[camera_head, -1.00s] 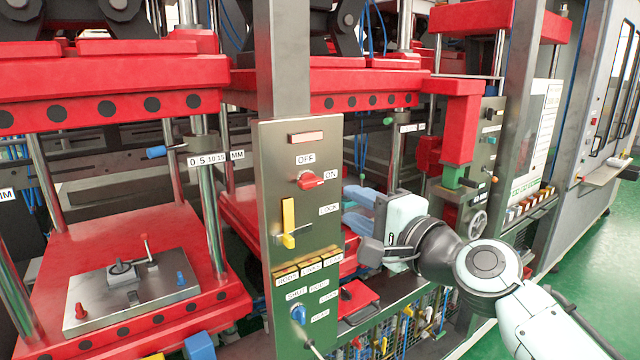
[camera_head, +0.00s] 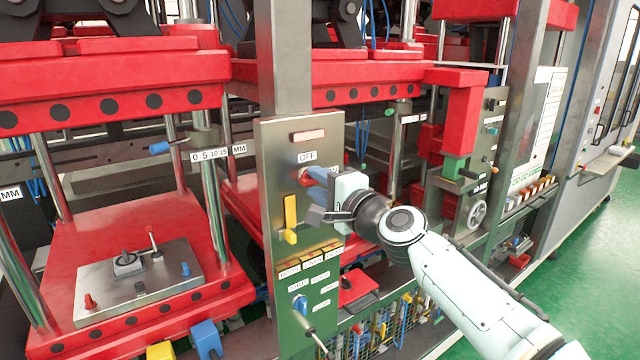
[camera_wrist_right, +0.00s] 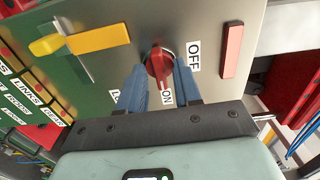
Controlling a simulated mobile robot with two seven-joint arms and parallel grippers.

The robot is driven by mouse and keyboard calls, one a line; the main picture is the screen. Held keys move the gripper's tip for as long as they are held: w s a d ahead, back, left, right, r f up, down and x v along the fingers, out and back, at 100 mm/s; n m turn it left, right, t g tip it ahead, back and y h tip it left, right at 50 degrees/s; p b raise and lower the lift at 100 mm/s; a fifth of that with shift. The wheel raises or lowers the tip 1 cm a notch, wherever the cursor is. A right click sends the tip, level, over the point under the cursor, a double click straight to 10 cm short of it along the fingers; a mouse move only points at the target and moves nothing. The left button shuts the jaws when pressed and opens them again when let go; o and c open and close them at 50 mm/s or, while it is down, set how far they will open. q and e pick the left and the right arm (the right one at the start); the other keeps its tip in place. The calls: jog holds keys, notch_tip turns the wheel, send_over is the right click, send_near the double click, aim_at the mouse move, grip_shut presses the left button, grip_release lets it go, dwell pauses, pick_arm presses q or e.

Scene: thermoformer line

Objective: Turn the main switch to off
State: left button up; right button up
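The main switch is a red rotary knob (camera_head: 304,177) on the upper part of the grey metal panel (camera_head: 275,160), below the OFF label (camera_head: 307,156). In the right wrist view the knob (camera_wrist_right: 159,64) lies lengthwise toward the ON label (camera_wrist_right: 167,97), with the OFF label (camera_wrist_right: 194,57) to its right. My right gripper (camera_head: 317,184) is at the knob and partly hides it in the head view. In the wrist view its blue fingers (camera_wrist_right: 160,74) are open, one on each side of the knob, with small gaps visible. My left gripper is not in view.
A yellow lever (camera_head: 290,215) sits below the switch on the same panel, close to my right gripper. A red indicator bar (camera_head: 308,136) is above, and a blue knob (camera_head: 300,304) is lower down. Red press plates (camera_head: 110,85) stand to the left.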

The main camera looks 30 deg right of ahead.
grip_shut()
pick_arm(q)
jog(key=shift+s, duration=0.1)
pick_arm(e)
jog(key=shift+n, duration=0.3)
jog(key=n, duration=0.2)
jog(key=shift+n+b, duration=0.3)
jog(key=shift+b, duration=0.1)
jog(key=n+b, duration=0.1)
jog(key=n, duration=0.3)
jog(key=n+b, duration=0.2)
jog(key=n, duration=0.4)
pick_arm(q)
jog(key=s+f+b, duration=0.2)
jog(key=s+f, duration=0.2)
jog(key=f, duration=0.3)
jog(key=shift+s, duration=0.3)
pick_arm(e)
jog(key=n, duration=0.4)
jog(key=shift+n, duration=0.3)
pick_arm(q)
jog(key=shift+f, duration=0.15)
pick_arm(e)
jog(key=shift+r, duration=0.1)
